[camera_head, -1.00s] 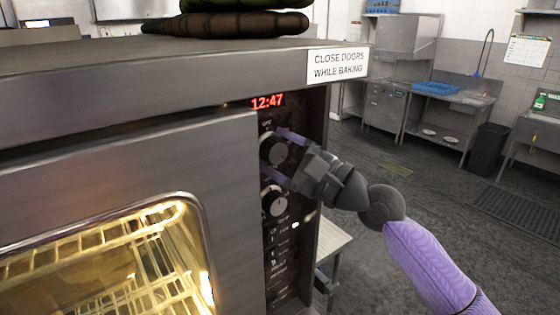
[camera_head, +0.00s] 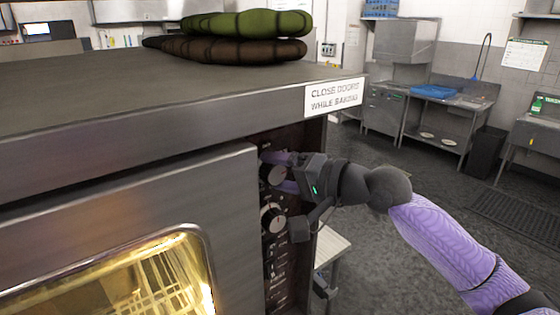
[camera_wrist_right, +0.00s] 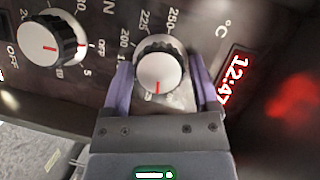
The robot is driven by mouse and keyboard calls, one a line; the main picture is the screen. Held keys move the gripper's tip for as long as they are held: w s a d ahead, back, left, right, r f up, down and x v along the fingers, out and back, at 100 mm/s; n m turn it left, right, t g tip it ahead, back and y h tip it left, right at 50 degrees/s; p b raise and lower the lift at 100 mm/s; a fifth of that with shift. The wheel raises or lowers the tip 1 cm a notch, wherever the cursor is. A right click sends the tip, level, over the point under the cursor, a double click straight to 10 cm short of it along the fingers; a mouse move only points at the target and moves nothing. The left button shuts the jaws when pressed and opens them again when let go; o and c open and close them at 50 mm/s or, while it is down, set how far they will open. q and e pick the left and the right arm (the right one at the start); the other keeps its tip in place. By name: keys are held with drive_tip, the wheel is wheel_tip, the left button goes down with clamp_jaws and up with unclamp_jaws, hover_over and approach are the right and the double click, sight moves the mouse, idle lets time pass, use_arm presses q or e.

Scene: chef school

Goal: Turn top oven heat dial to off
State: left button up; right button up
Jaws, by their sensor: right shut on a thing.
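The top heat dial (camera_head: 267,174) is a round black knob with a pale silver face on the oven's dark control panel. It also shows in the right wrist view (camera_wrist_right: 158,70), with its red mark pointing down toward my gripper. My right gripper (camera_head: 276,171) is shut on this dial, with one purple finger on each side of it. Numbers such as 200, 225 and 250 and a °C sign are printed around the dial. A second dial (camera_head: 272,219) sits below it, and shows at the upper left in the wrist view (camera_wrist_right: 50,40). My left gripper is not in view.
The oven door (camera_head: 130,205) with a lit window is left of the panel. The oven top (camera_head: 110,95) overhangs the panel and bears stacked green and brown cushion-like things (camera_head: 245,25). A red clock display (camera_wrist_right: 237,78) is beside the dial. Open floor lies to the right.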

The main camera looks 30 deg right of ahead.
drive_tip(key=shift+r+n+g+h+p, duration=0.25)
drive_tip(key=shift+n+h+p, duration=0.35)
drive_tip(key=shift+n+p, duration=0.55)
drive_tip(key=shift+a+f+n+g+h+p, duration=0.1)
drive_tip(key=shift+n+g+h+p, duration=0.15)
drive_tip(key=shift+n+h+p, duration=0.5)
drive_tip(key=shift+n+p, duration=0.3)
drive_tip(key=shift+n, duration=0.6)
drive_tip(key=shift+a+f+n+h, duration=0.1)
drive_tip(key=shift+n+h, duration=0.75)
drive_tip(key=shift+n, duration=0.05)
drive_tip(key=n+h, duration=0.2)
drive_tip(key=n, duration=0.1)
drive_tip(key=shift+s+a+n+h, duration=0.1)
drive_tip(key=shift+a+n+h, duration=0.05)
drive_tip(key=shift+n+h, duration=0.25)
drive_tip(key=o, duration=1.1)
